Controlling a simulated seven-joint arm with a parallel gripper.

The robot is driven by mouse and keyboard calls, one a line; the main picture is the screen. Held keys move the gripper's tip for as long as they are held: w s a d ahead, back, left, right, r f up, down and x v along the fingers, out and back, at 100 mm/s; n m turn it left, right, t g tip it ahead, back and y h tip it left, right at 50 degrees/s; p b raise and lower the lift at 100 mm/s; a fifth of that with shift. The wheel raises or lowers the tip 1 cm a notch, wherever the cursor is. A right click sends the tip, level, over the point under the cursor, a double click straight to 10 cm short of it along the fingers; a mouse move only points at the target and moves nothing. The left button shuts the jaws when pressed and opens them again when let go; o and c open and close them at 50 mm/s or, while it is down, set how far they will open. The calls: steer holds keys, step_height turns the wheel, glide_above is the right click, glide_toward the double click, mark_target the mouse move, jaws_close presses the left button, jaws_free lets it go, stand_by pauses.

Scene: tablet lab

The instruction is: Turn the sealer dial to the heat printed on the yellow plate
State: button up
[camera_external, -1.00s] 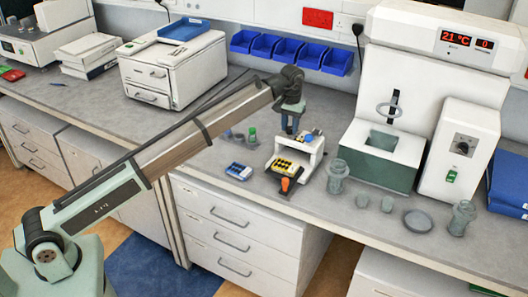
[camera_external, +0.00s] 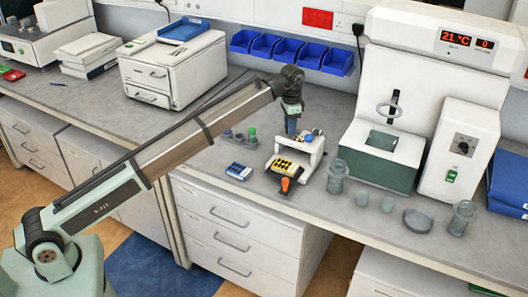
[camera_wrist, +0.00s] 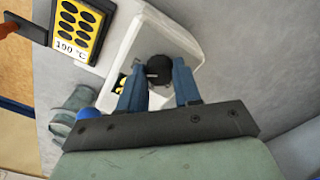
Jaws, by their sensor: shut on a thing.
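The sealer (camera_external: 312,150) is a small white bench press; its white body (camera_wrist: 150,20) fills the middle of the wrist view. Its black round dial (camera_wrist: 165,66) sits between the two blue fingers of my gripper (camera_wrist: 159,85). My gripper is shut on the dial, a finger on either side. A pale mark shows on the dial's left side; no scale figures are readable. In the external view the plate (camera_external: 283,166) lies at the sealer's front, and my gripper (camera_external: 291,128) is over the sealer's back left.
An orange handle (camera_external: 286,184) sticks out in front of the plate. A blue knob (camera_external: 308,138) is on the sealer's right. A blue blister pack (camera_external: 238,172) lies to the left. Glassware (camera_external: 337,177) and a large machine (camera_external: 420,100) reading 21 °C stand to the right.

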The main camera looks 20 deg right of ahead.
steer(key=shift+m, duration=0.7)
steer(key=o, duration=1.1)
steer(key=shift+c, duration=0.2)
step_height(320, 180, up, 14)
steer(key=shift+w+f, duration=0.1)
